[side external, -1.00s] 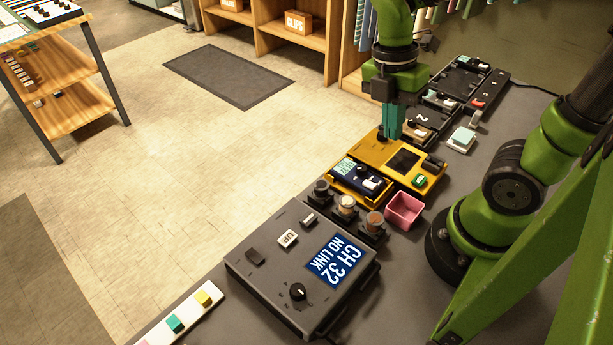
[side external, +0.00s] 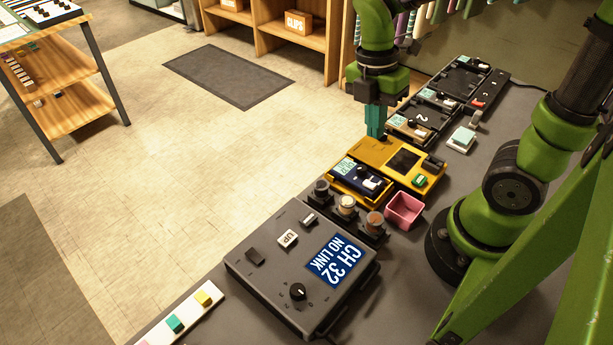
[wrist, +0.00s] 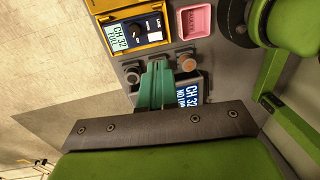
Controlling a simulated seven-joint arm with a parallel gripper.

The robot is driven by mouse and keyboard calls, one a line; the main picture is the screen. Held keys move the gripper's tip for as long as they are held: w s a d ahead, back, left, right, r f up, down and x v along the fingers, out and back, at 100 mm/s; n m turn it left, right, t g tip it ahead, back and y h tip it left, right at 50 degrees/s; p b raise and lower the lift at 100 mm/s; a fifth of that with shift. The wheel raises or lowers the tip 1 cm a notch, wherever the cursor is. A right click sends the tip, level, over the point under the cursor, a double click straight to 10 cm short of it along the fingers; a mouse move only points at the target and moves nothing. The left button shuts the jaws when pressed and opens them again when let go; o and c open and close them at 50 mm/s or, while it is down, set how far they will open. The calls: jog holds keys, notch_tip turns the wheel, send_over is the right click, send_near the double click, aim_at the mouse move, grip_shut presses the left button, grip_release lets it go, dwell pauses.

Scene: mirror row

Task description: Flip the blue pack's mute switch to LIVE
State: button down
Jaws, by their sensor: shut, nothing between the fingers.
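The blue pack (side external: 357,180) lies in the left bay of a yellow tray (side external: 374,150). It has a pale screen, a black knob and a small white piece at its near right end; I cannot tell the switch's position. The fingers (wrist: 158,66) also show in the wrist view.
A grey console (side external: 262,270) reading CH 32 NO LINK stands in front, with several round knobs behind it. A pink bin (side external: 404,210) is right of them. Dark trays with other packs (side external: 410,131) line the bench behind. Floor lies left of the bench edge.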

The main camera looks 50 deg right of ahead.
aim_at(367, 182)
jog(key=f, duration=0.4)
jog(key=s+f, duration=0.1)
jog(key=f, duration=0.7)
jog(key=shift+s, duration=0.35)
jog(key=shift+s+f, duration=0.25)
jog(key=shift+f, duration=0.1)
jog(key=shift+w, duration=0.15)
jog(key=shift+w+r, duration=0.15)
jog(key=shift+w, duration=0.75)
notch_tip(367, 182, up, 14)
jog(key=s, duration=0.3)
